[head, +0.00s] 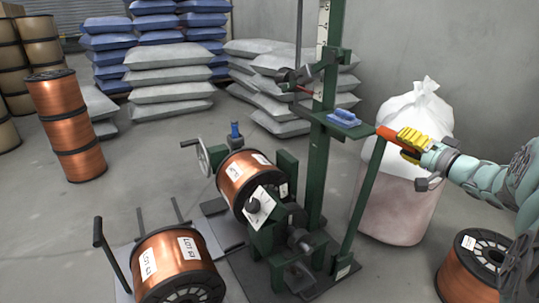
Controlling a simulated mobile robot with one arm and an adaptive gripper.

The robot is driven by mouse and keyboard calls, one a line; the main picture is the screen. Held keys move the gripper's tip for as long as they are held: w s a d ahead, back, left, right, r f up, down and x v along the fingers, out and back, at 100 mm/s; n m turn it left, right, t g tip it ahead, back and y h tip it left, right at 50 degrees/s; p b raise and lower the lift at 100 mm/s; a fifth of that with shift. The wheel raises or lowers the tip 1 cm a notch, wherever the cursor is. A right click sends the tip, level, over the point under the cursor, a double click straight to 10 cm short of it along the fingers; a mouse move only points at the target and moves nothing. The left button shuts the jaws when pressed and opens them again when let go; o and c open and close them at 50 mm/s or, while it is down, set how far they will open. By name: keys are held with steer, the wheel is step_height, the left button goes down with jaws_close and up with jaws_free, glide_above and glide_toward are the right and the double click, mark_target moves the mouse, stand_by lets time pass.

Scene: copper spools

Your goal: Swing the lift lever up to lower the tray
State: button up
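The lift lever (366,190) is a long green bar at the right of the green machine. It stands nearly upright, its top leaning right, with an orange-red handle (386,132) at its upper end. My gripper (408,140), with yellow fingers, reaches in from the right and appears shut around the outer end of this handle. The exact finger contact is too small to see. A grey plate, seemingly the tray (213,207), shows low beside the machine, mostly hidden by a copper spool (232,178) labelled with white tags. I cannot tell whether the spool rests on it.
A green post (322,150) with a scale rises beside the lever. A blue-topped shelf (345,118) sits near the handle. A white sack (405,165) stands behind the lever. Copper spools stand front left (165,258) and lower right (462,270).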

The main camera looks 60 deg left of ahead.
steer(key=shift+o, duration=1.4)
steer(key=shift+w+r, duration=0.2)
steer(key=s+d, duration=0.1)
steer(key=d, duration=1.1)
